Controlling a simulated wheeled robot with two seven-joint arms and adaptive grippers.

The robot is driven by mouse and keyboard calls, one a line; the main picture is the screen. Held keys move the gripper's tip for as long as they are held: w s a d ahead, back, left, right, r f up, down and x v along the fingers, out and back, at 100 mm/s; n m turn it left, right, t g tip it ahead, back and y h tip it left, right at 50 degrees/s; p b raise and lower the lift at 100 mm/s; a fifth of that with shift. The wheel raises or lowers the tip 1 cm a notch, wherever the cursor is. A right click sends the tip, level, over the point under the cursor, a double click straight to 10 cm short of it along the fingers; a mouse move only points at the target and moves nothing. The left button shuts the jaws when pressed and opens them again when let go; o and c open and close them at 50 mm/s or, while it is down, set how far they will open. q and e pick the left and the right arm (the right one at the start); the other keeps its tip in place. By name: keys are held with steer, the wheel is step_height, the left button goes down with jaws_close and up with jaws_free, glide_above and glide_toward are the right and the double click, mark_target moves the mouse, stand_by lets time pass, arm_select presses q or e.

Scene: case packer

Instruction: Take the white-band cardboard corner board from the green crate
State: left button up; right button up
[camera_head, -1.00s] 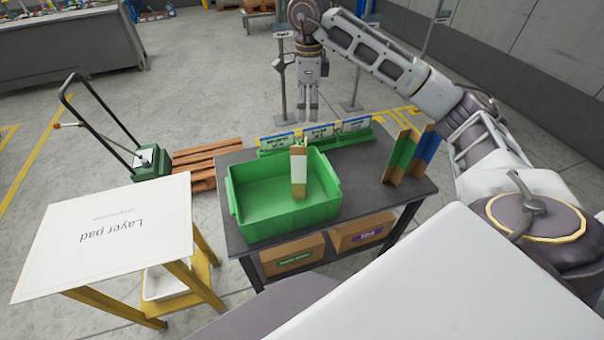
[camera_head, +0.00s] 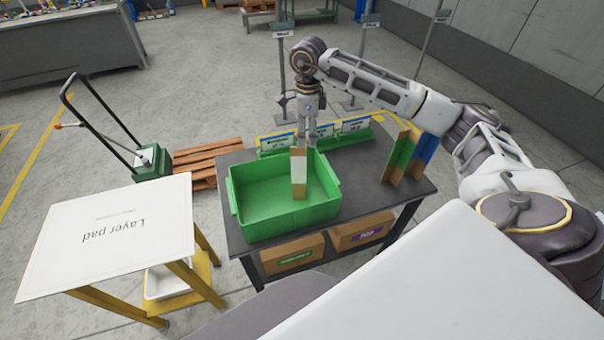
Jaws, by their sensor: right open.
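The white-band cardboard corner board (camera_head: 299,182) stands upright in the green crate (camera_head: 262,226), toward its right side. It is brown with a white band across its upper middle. My right gripper (camera_head: 307,142) points down just above the top end of the board, and its fingers are open. From this angle I cannot tell whether the fingertips pass either side of the board's top. My left gripper is not in view.
The crate stands on a dark table (camera_head: 350,196). Corner boards with green and blue bands (camera_head: 408,155) stand at its right. A green rack with labels (camera_head: 318,138) lines the back. A layer pad stand (camera_head: 110,232) is at the left.

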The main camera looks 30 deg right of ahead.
stand_by(0.3)
steer(key=shift+s+a+f+p, duration=0.15)
steer(key=shift+f+p, duration=0.5)
steer(key=shift+f, duration=1.95)
